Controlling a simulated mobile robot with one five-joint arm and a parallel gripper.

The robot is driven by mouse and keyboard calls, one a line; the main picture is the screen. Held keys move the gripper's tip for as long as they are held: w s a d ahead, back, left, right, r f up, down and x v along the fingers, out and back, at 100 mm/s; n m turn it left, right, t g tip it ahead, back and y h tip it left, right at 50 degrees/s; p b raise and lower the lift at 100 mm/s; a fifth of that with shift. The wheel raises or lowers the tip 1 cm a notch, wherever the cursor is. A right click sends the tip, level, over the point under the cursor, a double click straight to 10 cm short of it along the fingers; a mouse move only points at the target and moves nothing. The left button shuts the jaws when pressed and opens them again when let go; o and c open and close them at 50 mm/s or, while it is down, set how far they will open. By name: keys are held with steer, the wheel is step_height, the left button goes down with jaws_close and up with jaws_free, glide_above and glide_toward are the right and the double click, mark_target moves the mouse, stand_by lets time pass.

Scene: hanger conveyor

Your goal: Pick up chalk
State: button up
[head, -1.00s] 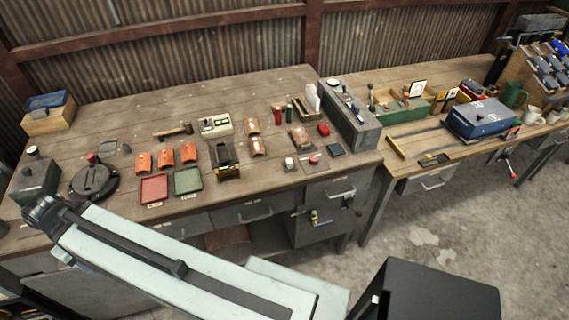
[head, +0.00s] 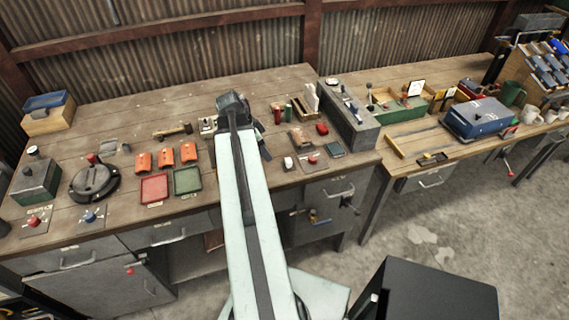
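I cannot make out the chalk for certain; a small white piece (head: 288,162) sits near the front right of the left workbench (head: 120,92), too small to identify. My gripper (head: 231,103) is at the far end of my pale arm, over the middle of that bench, to the left of and farther back than the white piece. Its fingers are too dark and small to show whether they are open or shut. The arm hides part of the bench behind it.
Red (head: 154,188) and green (head: 187,180) trays lie left of my arm, with several orange pieces behind them. A black round device (head: 95,182) stands farther left. A grey block (head: 349,115) edges the bench's right end. The back left surface is mostly clear.

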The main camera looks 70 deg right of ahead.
steer(key=m, duration=0.1)
glide_toward(288, 160)
steer(key=f, duration=0.2)
steer(key=b+x, duration=0.2)
steer(key=shift+s+f+b, duration=0.15)
steer(key=shift+s+b, duration=0.05)
steer(key=shift+b, duration=0.1)
steer(key=b+x, duration=0.4)
steer(key=x, duration=0.1)
steer(key=shift+s+d+b, duration=0.15)
steer(key=shift+d+b, duration=0.05)
steer(key=shift+b, duration=0.15)
steer(key=shift+c, duration=0.3)
jaws_close()
steer(key=shift+r+p, duration=0.25)
steer(key=shift+p, duration=0.05)
step_height(288, 160, up, 11)
steer(key=p, duration=1)
steer(key=shift+p, duration=0.35)
